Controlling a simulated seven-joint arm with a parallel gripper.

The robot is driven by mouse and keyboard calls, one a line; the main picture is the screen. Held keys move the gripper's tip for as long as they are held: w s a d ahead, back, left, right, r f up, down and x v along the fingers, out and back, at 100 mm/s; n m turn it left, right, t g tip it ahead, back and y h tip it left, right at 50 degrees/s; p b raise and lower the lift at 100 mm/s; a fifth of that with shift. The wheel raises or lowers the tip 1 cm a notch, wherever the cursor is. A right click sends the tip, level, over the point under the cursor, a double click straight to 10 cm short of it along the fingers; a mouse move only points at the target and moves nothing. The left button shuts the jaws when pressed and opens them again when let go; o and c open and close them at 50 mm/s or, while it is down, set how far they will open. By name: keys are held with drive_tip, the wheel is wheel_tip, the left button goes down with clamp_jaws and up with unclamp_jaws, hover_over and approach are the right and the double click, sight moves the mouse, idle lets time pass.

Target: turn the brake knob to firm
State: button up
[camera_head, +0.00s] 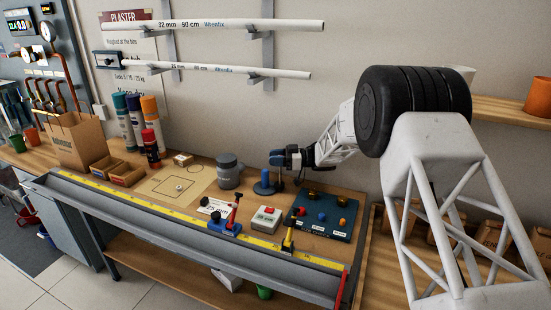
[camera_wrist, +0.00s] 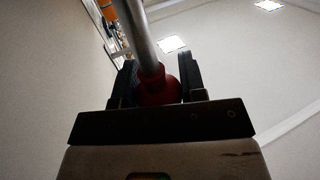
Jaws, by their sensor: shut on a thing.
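My gripper (camera_head: 275,157) reaches in from the right over the back of the bench, level and pointing left. In the wrist view its two dark fingers (camera_wrist: 158,72) are shut around a dark red knob-like piece (camera_wrist: 157,90). A grey metal rod (camera_wrist: 138,35) runs from this piece toward the top of that picture. In the head view a dark blue post on a round base (camera_head: 264,184) stands just below the fingertips. The red piece is hidden there, and I cannot tell whether it belongs to the post. No firm mark is readable.
A blue panel with several small knobs (camera_head: 326,217), a white box with a red button (camera_head: 265,219) and a blue clamp with a red lever (camera_head: 226,226) stand in front. A grey pot (camera_head: 228,173) is left of the post. Pipes (camera_head: 225,70) hang on the wall above.

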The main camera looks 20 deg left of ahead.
drive_tip(key=shift+r+n+g, duration=0.1)
drive_tip(key=shift+n+g, duration=0.2)
drive_tip(key=shift+g, duration=0.1)
drive_tip(key=o, duration=0.9)
drive_tip(key=shift+c, duration=0.2)
drive_tip(key=s+d+r, duration=0.2)
drive_tip(key=s+d, duration=0.2)
drive_tip(key=s, duration=0.2)
drive_tip(key=s+d+r, duration=0.3)
drive_tip(key=s+d, duration=0.1)
drive_tip(key=s, duration=0.3)
drive_tip(key=shift+s+d, duration=0.25)
drive_tip(key=shift+d, duration=0.15)
